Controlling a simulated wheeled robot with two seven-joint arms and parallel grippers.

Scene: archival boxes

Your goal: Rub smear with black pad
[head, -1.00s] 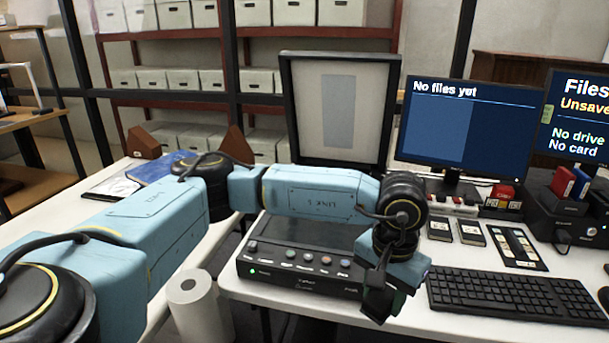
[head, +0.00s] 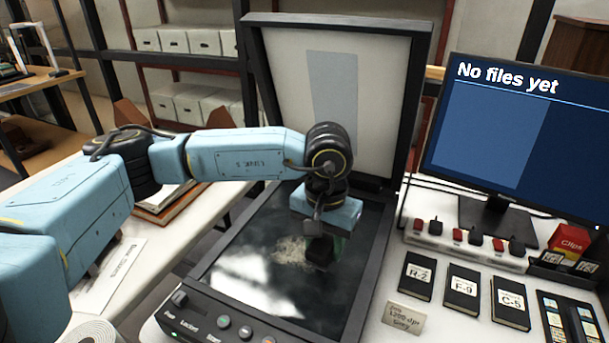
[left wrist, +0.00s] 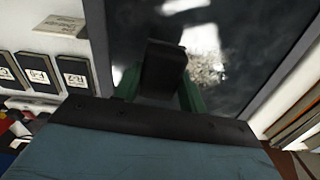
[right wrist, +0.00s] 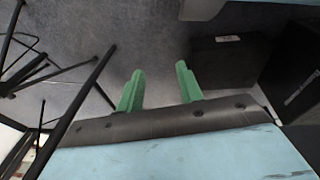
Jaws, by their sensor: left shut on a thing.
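The smear (head: 292,250) is a pale, speckled patch on the dark scanner glass (head: 255,225). It also shows in the left wrist view (left wrist: 207,70). My left gripper (head: 328,240) is over the glass, just right of the smear in the head view. It is shut on the black pad (head: 319,252), which also shows between the green fingers in the left wrist view (left wrist: 163,68). I cannot tell whether the pad touches the glass. My right gripper (right wrist: 160,85) shows only in the right wrist view, with its green fingers apart and nothing between them, above a grey floor.
The scanner lid (head: 335,90) stands open behind the glass. Small black labelled cases (head: 462,288) and a paper card (head: 403,314) lie to the right, before a monitor (head: 505,140). Scanner buttons (head: 223,322) line the front edge. A paper roll (head: 90,332) is at lower left.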

